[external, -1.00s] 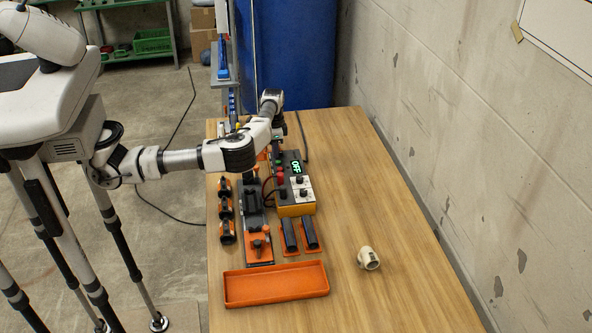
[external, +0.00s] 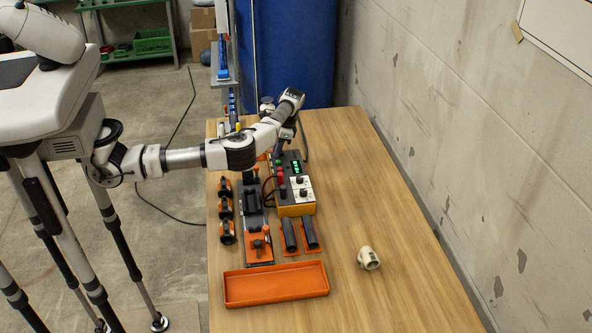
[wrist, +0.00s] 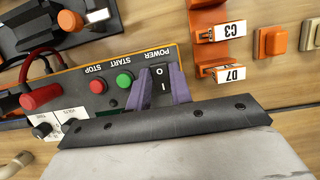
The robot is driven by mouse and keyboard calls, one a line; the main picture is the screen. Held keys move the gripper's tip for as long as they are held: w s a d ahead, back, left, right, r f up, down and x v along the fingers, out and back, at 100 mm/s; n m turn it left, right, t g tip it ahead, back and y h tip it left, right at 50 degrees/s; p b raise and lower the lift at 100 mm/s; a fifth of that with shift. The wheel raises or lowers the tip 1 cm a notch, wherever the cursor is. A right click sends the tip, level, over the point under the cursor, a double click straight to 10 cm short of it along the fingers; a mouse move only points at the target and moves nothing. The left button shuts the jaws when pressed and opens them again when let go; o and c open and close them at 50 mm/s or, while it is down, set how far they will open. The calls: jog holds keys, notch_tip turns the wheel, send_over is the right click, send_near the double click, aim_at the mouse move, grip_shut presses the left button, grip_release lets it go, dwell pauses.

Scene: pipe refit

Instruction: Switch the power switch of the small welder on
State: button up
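The small welder (external: 296,209) is a dark box with an orange edge, on the table below my forearm. Its green display (external: 297,168) is lit; I cannot read it surely now. In the wrist view, its panel (wrist: 75,88) appears upside down, with a red STOP button (wrist: 97,86) and a green START button (wrist: 124,80). The power switch (wrist: 161,78) is a black rocker marked O and I. My gripper (wrist: 160,90) has its two purple fingers apart, one on each side of the switch, with nothing held. I cannot tell which rocker side is down or whether the fingers touch it.
Orange holders labelled C3 (wrist: 212,34) and D7 (wrist: 222,72) stand close beside the welder. An orange tray (external: 276,299) and a pale pipe fitting (external: 369,258) lie toward the front. The table's right side is largely clear.

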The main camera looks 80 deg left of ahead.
jog(key=o, duration=0.4)
jog(key=b+v, duration=0.2)
jog(key=v, duration=1.2)
jog(key=shift+f, duration=0.1)
